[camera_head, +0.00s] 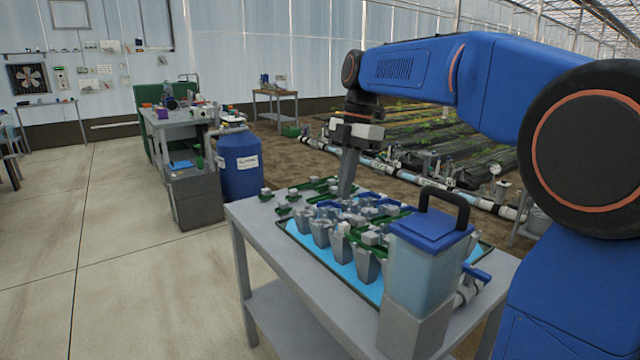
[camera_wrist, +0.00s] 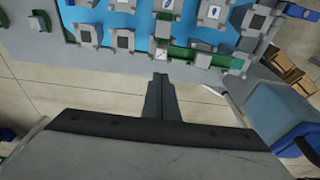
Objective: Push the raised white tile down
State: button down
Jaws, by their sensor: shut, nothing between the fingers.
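My gripper (camera_head: 347,188) is shut and empty, pointing down over the far side of the bench assembly in the head view. In the wrist view its fingertips (camera_wrist: 160,78) end just short of a small pale tile (camera_wrist: 160,52) with a mark on it, at the assembly's near edge. I cannot tell whether the fingers touch it. I cannot tell for certain which tile is the raised one.
A grey bench (camera_head: 262,243) carries a blue tray with several grey blocks and green parts. A clear tank with a blue lid (camera_head: 428,229) and black handle stands at the front right. A blue barrel (camera_head: 239,165) stands behind. The floor at left is clear.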

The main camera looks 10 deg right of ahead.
aim_at(342, 226)
jog(key=shift+a+f, duration=0.15)
jog(key=shift+f, duration=3.35)
jog(key=shift+f, duration=1.6)
jog(key=shift+r, duration=4.05)
